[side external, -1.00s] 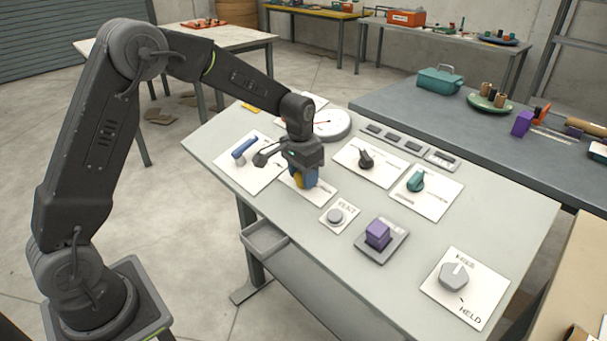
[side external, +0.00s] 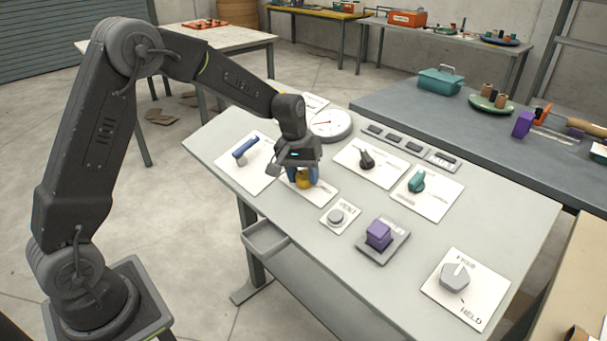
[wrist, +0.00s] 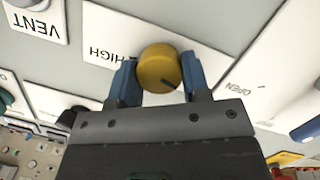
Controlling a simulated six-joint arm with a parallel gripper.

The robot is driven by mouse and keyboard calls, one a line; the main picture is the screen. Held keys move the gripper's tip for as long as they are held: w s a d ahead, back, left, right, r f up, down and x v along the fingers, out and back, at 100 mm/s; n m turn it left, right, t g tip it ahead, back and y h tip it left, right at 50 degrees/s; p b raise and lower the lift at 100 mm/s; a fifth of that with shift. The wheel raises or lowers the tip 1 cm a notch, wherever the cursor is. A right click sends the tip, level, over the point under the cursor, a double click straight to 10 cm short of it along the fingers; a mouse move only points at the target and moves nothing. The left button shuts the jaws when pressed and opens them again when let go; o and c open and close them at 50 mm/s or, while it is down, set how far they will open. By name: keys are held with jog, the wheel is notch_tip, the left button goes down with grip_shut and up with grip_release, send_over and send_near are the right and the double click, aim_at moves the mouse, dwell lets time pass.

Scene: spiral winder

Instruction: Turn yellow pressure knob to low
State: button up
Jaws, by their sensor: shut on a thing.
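The yellow pressure knob (side external: 304,180) sits on a white plate (side external: 322,190) on the sloping panel. In the wrist view the yellow knob (wrist: 159,68) is round, with a dark pointer line (wrist: 169,84) toward its lower right. The word HIGH is readable on the plate beside it; any LOW marking is hidden. My gripper (side external: 303,176) is over the knob, and in the wrist view its blue fingers (wrist: 157,80) are shut on the knob's two sides.
Near it are a blue lever (side external: 245,147), a round dial gauge (side external: 331,124), a black knob (side external: 367,158), a teal knob (side external: 417,181), the VENT button (side external: 336,216), a purple block (side external: 378,235) and a grey knob (side external: 455,276).

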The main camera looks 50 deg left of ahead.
dwell(0.4)
jog(key=o, duration=0.9)
jog(key=r, duration=0.4)
jog(key=s+a+r, duration=0.1)
jog(key=r, duration=0.8)
jog(key=shift+s+a+r, duration=0.3)
jog(key=shift+r, duration=0.05)
jog(key=s+d+r+m+t, duration=0.1)
jog(key=s+d+r, duration=0.15)
jog(key=s, duration=0.45)
jog(key=s+d+r+m+t, duration=0.1)
jog(key=s+d+r+m, duration=0.15)
jog(key=s, duration=0.45)
jog(key=s+f, duration=0.1)
jog(key=s, duration=0.3)
jog(key=s+d+f+m+t, duration=0.1)
jog(key=s, duration=0.3)
jog(key=s+f+m+t+y, duration=0.1)
jog(key=s, duration=0.3)
jog(key=shift+s+d+f, duration=0.1)
jog(key=shift+s+d, duration=0.05)
jog(key=shift+d, duration=0.2)
